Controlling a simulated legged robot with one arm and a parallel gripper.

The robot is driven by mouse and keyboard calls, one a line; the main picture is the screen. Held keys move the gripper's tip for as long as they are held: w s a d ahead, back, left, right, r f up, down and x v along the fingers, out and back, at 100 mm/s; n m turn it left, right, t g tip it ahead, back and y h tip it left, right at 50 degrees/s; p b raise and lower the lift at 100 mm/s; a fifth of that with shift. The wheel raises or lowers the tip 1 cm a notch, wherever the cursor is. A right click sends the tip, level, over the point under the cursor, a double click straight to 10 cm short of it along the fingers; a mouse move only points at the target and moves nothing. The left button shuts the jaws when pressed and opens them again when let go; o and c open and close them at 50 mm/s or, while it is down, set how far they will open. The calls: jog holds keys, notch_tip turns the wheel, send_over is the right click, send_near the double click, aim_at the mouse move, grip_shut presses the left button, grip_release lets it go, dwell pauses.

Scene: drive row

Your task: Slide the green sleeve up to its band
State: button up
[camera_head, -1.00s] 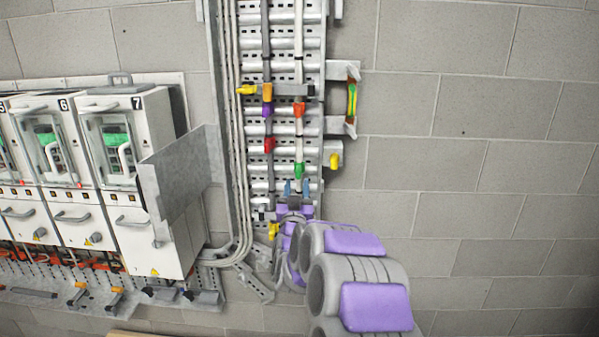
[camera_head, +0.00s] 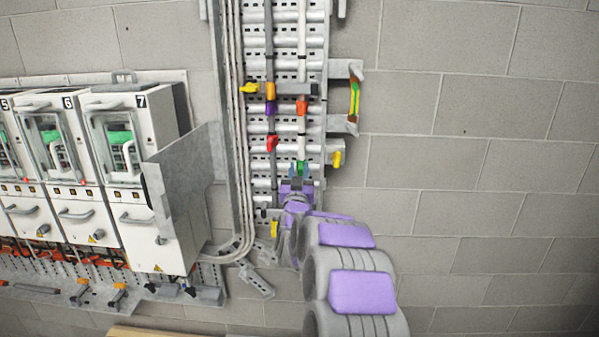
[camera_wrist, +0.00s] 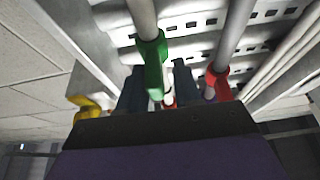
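The green sleeve (camera_head: 302,167) sits low on the right-hand vertical rod of the rack. It is also at the middle of the wrist view (camera_wrist: 153,68). My gripper (camera_head: 301,176) is just below it in the head view. In the wrist view its two dark blue fingers (camera_wrist: 160,88) are apart, with the sleeve's lower part between them, nearer the left finger. Whether they touch it is unclear. An orange-red sleeve (camera_head: 302,107) sits higher on the same rod. The green sleeve's band is too small to make out surely.
A red sleeve (camera_head: 272,144) is on the neighbouring left rod, close to my right finger in the wrist view (camera_wrist: 216,84). A yellow lever (camera_head: 337,158) and a bracket (camera_head: 354,98) stick out at right. A grey metal plate (camera_head: 183,172) and white cabinets (camera_head: 125,135) stand left.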

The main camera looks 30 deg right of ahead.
aim_at(302, 135)
jog(key=shift+s+d, duration=0.1)
jog(key=shift+d, duration=0.1)
grip_shut()
notch_tip(302, 135, up, 9)
jog(key=shift+a+f, duration=0.1)
dwell(0.4)
jog(key=shift+c, duration=0.6)
grip_release()
jog(key=o, duration=0.3)
jog(key=shift+w+d+f, duration=0.2)
jog(key=shift+w, duration=0.05)
jog(key=shift+o, duration=0.2)
jog(key=shift+s, duration=0.1)
jog(key=shift+s, duration=0.1)
